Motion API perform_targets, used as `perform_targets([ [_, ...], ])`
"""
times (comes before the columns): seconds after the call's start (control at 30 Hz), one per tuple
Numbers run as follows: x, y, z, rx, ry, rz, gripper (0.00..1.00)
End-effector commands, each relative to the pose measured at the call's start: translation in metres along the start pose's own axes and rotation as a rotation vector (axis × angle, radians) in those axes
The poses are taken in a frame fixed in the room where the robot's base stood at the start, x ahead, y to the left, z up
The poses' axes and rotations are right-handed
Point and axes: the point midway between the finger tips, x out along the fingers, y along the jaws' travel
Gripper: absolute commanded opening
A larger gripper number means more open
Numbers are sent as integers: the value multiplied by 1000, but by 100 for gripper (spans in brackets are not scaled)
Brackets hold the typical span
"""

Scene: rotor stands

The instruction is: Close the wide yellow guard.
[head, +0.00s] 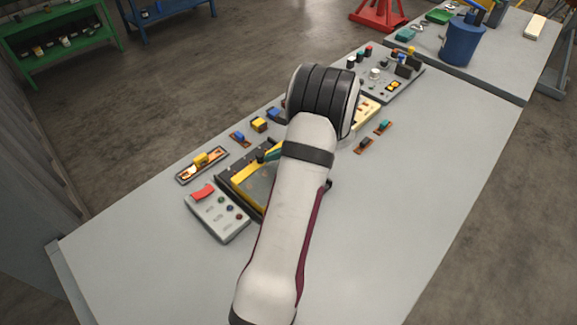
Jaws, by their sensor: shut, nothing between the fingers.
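A wide yellow-edged guard (243,182) sits on a dark base in the middle of the bench, left of my arm. Its left side shows. My arm hides its right part, and I cannot tell how far open it is. My arm reaches from the bottom of the head view up over the bench. My gripper is hidden behind my own wrist, so its fingers and their distance from the guard do not show.
A grey control box (217,213) with a red cover (203,192) stands just left of the guard. A small yellow piece (201,160) sits on a narrow plate behind it. Several small switches line the back edge. A button panel (385,75) stands farther back. The right and front bench are clear.

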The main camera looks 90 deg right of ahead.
Motion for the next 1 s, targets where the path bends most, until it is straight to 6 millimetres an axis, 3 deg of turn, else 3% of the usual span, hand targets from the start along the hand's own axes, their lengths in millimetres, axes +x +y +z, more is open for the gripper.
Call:
perform_targets([
  [0.2, 39, -14, 38, -2, -1, 2, 0],
  [0.43, 53, -19, 53, 1, -1, 0, 0],
  [0.8, 52, -20, 53, 0, -4, -1, 0],
  [1.0, 15, -21, 21, 3, 1, -5, 0],
])
